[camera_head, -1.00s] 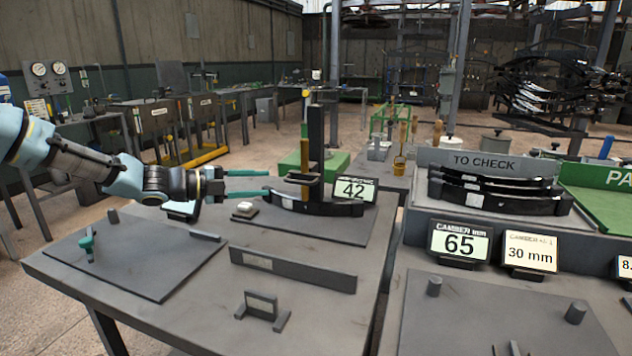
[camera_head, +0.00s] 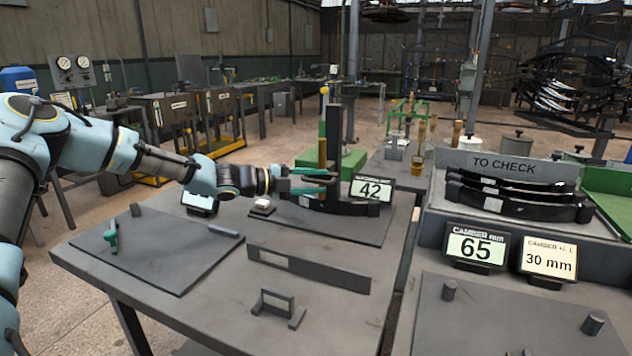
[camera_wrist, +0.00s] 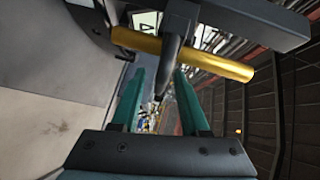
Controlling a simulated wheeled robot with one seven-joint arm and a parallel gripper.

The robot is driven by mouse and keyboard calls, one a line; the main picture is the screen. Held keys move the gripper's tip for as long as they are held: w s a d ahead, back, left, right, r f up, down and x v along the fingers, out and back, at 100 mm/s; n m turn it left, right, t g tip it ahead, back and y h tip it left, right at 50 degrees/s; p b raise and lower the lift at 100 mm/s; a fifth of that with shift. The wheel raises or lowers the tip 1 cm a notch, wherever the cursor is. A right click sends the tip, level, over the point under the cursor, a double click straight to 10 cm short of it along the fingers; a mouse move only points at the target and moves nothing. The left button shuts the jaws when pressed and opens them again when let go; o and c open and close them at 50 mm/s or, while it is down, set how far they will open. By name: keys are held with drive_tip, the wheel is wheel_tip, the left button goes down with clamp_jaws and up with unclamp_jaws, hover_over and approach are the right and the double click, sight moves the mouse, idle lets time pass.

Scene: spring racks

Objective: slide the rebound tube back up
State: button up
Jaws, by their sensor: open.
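The gold rebound tube (camera_head: 322,152) stands upright beside a dark post (camera_head: 334,125) on the fixture. It also crosses the upper wrist view (camera_wrist: 225,65). A dark bar (camera_wrist: 172,55) passes in front of the tube there and points down between my fingers. My gripper (camera_head: 330,180) is open at the lower part of the tube, its two teal fingers one above the other. In the wrist view my gripper (camera_wrist: 160,75) has its fingers on either side of the bar's end, apart from each other. Contact with the bar or tube cannot be told.
A curved black spring (camera_head: 350,208) lies at the fixture's foot, with a display reading 42 (camera_head: 372,189) behind. A dark upright strip (camera_head: 308,268) stands in front. The "TO CHECK" rack (camera_head: 503,167) is to the right.

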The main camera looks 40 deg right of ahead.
clamp_jaws()
idle(1.4)
